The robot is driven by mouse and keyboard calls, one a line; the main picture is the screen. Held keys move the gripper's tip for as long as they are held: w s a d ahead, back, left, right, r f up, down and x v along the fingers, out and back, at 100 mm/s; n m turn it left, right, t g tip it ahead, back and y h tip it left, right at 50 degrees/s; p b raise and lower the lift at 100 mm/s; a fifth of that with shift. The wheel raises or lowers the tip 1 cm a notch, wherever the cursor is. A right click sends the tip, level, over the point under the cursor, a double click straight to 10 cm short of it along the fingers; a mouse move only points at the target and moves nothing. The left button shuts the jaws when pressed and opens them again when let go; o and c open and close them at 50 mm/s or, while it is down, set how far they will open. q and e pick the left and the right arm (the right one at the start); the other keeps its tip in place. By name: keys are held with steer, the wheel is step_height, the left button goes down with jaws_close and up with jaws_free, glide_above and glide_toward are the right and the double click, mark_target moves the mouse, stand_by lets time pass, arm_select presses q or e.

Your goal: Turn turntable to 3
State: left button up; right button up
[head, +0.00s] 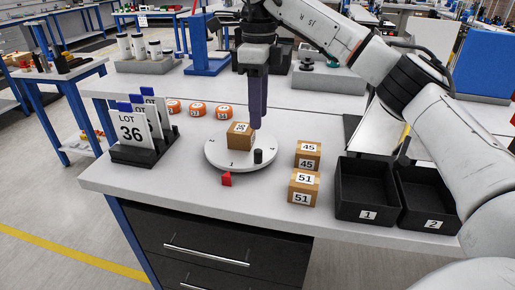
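The white round turntable (224,152) lies on the bench, with small numbers around its top. The number 1 faces the front edge, by a red pointer (227,179) on the bench. A small cardboard box (239,136) with a label stands on the turntable, left of its middle. A short black knob (258,156) stands up at its front right. My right gripper (257,126) points down above the back right of the turntable, behind the knob. Its dark fingers overlap in this view, so their opening is hidden. My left gripper is out of view.
Boxes labelled 45 (308,149) and 51 (303,182) stand right of the turntable. Black bins 1 (367,215) and 2 (433,223) are farther right. A black card holder (135,155) with a LOT 36 card and orange discs (197,109) are at left.

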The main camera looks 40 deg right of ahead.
mark_target(258, 151)
step_height(258, 151, down, 10)
steer(key=shift+f, duration=0.1)
stand_by(0.4)
jaws_close()
